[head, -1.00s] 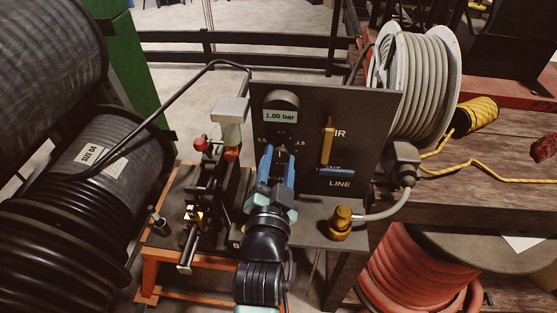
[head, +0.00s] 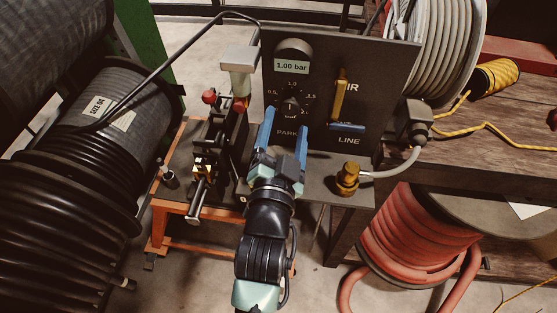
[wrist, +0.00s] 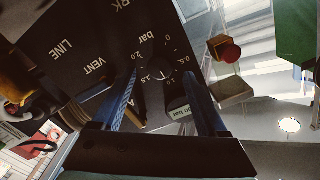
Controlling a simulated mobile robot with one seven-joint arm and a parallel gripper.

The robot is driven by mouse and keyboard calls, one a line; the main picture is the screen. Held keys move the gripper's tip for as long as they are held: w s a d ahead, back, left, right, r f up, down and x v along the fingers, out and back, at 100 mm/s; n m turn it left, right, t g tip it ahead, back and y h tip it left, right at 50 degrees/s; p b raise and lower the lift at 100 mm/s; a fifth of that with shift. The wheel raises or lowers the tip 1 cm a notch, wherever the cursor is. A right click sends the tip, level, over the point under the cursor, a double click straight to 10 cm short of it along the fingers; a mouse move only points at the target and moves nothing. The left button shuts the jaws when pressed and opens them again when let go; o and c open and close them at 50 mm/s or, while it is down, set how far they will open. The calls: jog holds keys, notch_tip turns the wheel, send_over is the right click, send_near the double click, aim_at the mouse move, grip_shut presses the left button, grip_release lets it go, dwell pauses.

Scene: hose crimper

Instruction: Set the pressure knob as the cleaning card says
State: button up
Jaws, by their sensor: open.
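The black pressure knob (head: 291,109) is on the dark upright panel, inside a printed scale whose readable marks include 0.5 and 1.0. The display (head: 292,66) above it reads 1.00 bar. My gripper (head: 286,128) is open and empty, with its blue fingers pointing at the panel just below the knob. In the wrist view the knob (wrist: 159,73) shows between and beyond the spread fingers (wrist: 158,80), apart from them. I see no readable cleaning card.
A yellow lever (head: 340,98) and a blue lever (head: 346,127) are on the panel, right of the knob. A brass fitting (head: 348,178) stands below them. The red-knobbed crimper (head: 210,97) stands close on the left.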

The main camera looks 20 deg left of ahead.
jog(key=b+v, duration=0.1)
jog(key=v, duration=0.8)
jog(key=shift+s, duration=0.15)
